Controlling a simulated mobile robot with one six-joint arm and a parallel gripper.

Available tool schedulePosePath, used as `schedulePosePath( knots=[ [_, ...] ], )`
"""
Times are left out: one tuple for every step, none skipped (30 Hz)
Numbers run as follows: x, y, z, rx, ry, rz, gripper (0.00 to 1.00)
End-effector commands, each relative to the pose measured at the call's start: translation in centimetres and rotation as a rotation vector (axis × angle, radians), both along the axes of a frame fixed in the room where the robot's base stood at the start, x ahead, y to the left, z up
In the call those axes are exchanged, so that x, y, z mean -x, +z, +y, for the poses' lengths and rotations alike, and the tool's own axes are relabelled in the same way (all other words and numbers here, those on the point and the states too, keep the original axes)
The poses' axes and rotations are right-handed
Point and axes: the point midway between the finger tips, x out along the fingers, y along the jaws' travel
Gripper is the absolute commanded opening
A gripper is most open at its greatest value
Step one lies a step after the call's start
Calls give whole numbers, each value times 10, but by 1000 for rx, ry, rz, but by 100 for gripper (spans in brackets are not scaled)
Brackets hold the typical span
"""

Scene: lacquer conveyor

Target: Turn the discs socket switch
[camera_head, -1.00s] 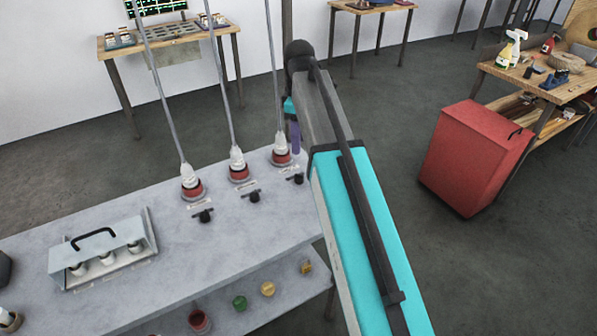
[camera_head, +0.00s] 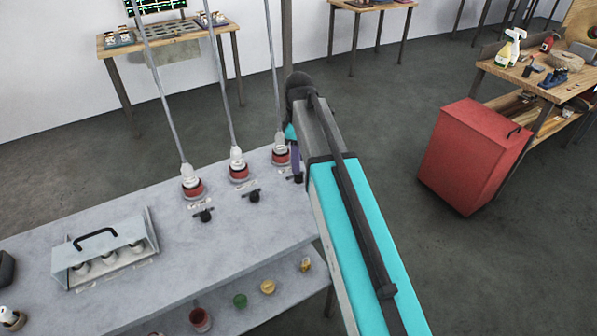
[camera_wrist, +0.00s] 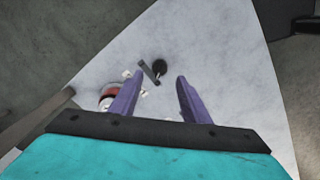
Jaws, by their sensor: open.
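Three black switches stand on the grey bench, each in front of a red-and-white socket: a left switch (camera_head: 205,215), a middle switch (camera_head: 254,196) and a right switch (camera_head: 298,178). I cannot read their labels, so I cannot tell which is the discs one. My gripper (camera_head: 296,163) has purple fingers and is just above the right switch, partly hiding it. In the wrist view my gripper (camera_wrist: 160,77) is open and empty, and a black switch (camera_wrist: 160,67) shows beyond and between the fingertips. I cannot tell if they touch it.
The right socket (camera_head: 280,155) with its upright cable stands close to my gripper; a red socket (camera_wrist: 112,92) also shows beside the left finger. A hinged-cover box (camera_head: 105,250) sits at the bench's left. A red cabinet (camera_head: 472,157) stands on the floor at right.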

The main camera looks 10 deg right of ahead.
Motion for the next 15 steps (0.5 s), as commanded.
schedulePosePath(
  knots=[
    [1,-5,0,0,0,1,43],
    [1,-9,0,0,0,1,43],
    [1,-13,0,0,0,1,43],
    [1,-17,0,0,0,1,43],
    [1,-20,0,0,0,2,43],
    [1,-24,0,0,0,1,43],
    [1,-27,0,0,0,1,43],
    [1,-30,0,0,0,1,43],
    [1,-35,0,0,0,1,43],
    [1,-38,0,0,0,1,43],
    [1,-40,0,0,0,1,43],
    [1,-44,0,0,0,1,43],
    [0,-46,0,0,0,0,43],
    [0,-49,0,0,0,0,43],
    [0,-52,1,0,1,1,43]
  ],
)
